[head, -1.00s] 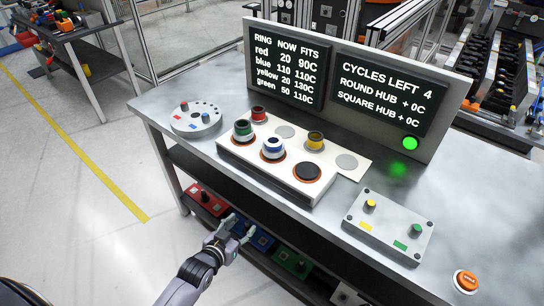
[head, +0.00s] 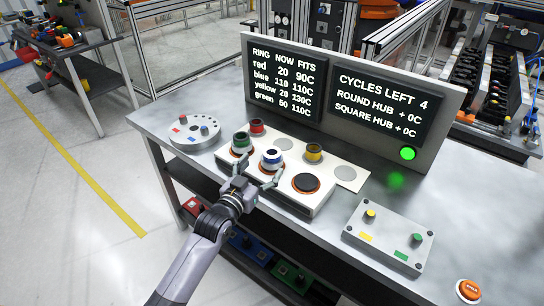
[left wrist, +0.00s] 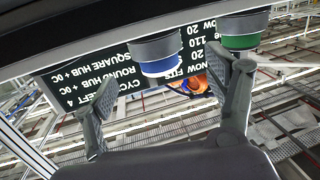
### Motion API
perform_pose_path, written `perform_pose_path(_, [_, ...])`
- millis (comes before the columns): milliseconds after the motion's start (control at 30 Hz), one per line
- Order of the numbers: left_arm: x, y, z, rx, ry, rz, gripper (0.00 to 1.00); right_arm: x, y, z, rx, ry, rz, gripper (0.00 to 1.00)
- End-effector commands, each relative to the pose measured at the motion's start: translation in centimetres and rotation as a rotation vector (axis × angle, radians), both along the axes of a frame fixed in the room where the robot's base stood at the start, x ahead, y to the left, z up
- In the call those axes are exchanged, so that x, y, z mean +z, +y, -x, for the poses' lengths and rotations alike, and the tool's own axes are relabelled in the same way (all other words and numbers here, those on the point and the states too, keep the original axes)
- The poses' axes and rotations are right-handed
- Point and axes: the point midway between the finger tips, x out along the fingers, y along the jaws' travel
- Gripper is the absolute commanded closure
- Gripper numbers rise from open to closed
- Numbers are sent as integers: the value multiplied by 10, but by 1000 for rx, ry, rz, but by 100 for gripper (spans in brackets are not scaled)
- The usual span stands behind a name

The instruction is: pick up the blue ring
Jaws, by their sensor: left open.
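The blue ring (head: 271,162) sits in the front row of the white station block (head: 318,207), on an orange-rimmed spot, with a pale top. My left gripper (head: 256,175) is open at the block's front edge, its fingers pointing toward the blue ring and the ring just beyond them. In the left wrist view, which is upside down, the blue ring (left wrist: 162,66) shows between the spread fingers (left wrist: 168,84), with a gap on both sides. The green ring (left wrist: 240,42) is close beside one finger. My right gripper is not in view.
The green ring (head: 241,142) stands left of the blue one; the red ring (head: 257,126) and yellow ring (head: 314,152) are behind. The display (head: 345,95) reads blue now 110C, fits 110C. A round hub plate (head: 194,136) and square hub plate (head: 388,238) flank the block.

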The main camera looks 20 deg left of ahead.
Motion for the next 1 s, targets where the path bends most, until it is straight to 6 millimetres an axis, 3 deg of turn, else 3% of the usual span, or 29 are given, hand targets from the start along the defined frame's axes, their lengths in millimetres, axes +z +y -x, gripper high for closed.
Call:
perform_pose_path(267, [2, -4, -22, 0, -2, 0, 22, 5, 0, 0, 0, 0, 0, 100])
perform_pose_path(600, [3, -12, -63, 1, 1, -1, 22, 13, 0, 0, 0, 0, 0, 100])
perform_pose_path(867, [2, -13, -65, 0, 1, 0, 22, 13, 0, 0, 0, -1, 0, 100])
perform_pose_path(1000, [2, -13, -65, 0, 1, 0, 29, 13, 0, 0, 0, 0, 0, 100])
